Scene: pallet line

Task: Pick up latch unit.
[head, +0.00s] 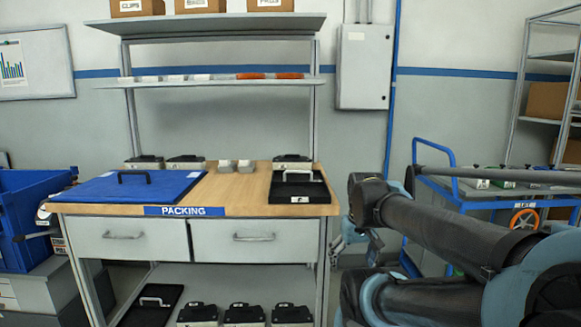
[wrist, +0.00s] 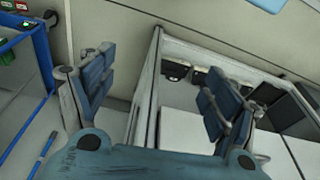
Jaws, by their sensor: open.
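No label in view marks the latch unit, so I cannot tell which object it is. Several black-and-pale units (head: 185,162) stand along the back of the packing bench (head: 240,190), and similar ones (head: 243,314) sit on its lower shelf. Two small grey-white pieces (head: 226,166) stand at the bench's back middle. In the wrist view, my gripper (wrist: 155,75) has its two fingers wide apart with nothing between them. Dark units (wrist: 174,70) show beyond the fingers, apart from them. In the head view my arm fills the lower right, and my gripper is not clearly seen.
A blue trolley (head: 450,170) with small items, including a green one, stands right, behind my arm. Blue crates (head: 30,215) are left. Some wood between the trays is bare.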

